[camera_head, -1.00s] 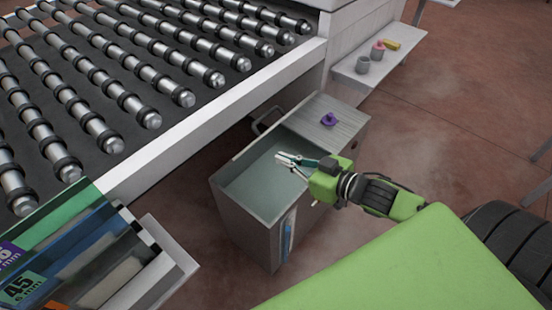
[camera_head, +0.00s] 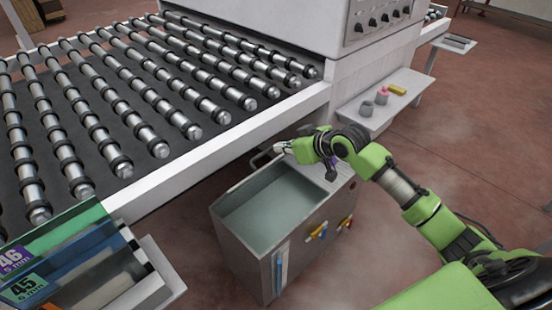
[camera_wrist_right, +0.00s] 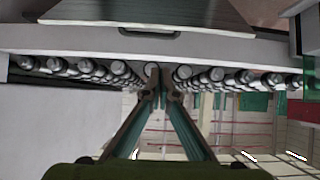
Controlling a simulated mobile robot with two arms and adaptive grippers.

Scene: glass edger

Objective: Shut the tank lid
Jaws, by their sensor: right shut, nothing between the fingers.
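The grey steel tank (camera_head: 243,262) stands on the floor beside the conveyor. Its top is open, and pale greenish liquid (camera_head: 270,208) shows inside. A curved handle (camera_head: 258,159) shows at the tank's back edge, seemingly on the raised lid, which is mostly hidden from the head. In the right wrist view a dark panel (camera_wrist_right: 150,12) with a black bar handle (camera_wrist_right: 150,33) fills the top; it looks like the lid. My right gripper (camera_head: 279,147) is shut and empty, above the tank's back side near the handle. Its fingers show in the wrist view (camera_wrist_right: 158,80). My left gripper is out of view.
The roller conveyor (camera_head: 215,145) runs behind the tank. A shelf (camera_head: 405,100) with cups and a yellow item is at the right. A rack of coloured panels (camera_head: 85,265) is at lower left. Coloured valve handles (camera_head: 316,234) stick out from the tank's side. Floor right of it is clear.

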